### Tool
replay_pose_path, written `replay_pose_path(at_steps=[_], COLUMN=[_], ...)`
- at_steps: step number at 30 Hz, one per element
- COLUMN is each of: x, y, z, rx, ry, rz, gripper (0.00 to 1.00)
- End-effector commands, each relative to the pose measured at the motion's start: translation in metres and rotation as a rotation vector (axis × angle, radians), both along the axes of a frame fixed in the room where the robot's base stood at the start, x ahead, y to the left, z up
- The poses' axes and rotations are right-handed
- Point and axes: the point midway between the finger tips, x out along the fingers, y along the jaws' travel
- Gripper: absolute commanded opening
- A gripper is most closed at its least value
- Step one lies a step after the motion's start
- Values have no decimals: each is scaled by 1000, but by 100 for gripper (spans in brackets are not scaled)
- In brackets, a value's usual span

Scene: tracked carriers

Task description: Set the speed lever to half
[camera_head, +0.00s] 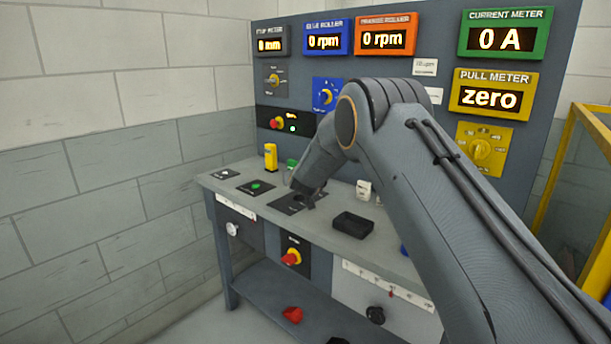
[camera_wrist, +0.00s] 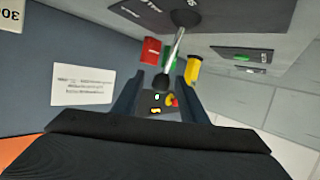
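The lever shows in the wrist view as a thin silver shaft (camera_wrist: 175,48) with a black ball knob at its free end and a dark round base on a black plate (camera_wrist: 150,12). The plate's markings are too small to read surely. My gripper (camera_wrist: 161,90) is open, with one finger on each side of the knob; contact cannot be told. In the head view my gripper (camera_head: 305,196) is low over the lever's black plate (camera_head: 284,207) on the bench, and the lever is mostly hidden behind it.
The bench (camera_head: 325,222) also carries a yellow block (camera_head: 270,156), a green button plate (camera_head: 257,187) and a black tray (camera_head: 353,224). The grey panel behind has several displays; the pull meter (camera_head: 492,96) reads zero. A block wall stands at left.

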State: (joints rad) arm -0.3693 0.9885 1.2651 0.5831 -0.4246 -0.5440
Motion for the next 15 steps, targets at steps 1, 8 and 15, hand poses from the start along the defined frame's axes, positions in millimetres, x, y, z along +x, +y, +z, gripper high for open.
replay_pose_path(at_steps=[1,8,15], x=[-6,-39,-60], y=[0,-5,-8], z=[3,13,19], rx=[0,0,0], ry=[0,-1,-1], rz=[1,1,0], gripper=[39,39,39])
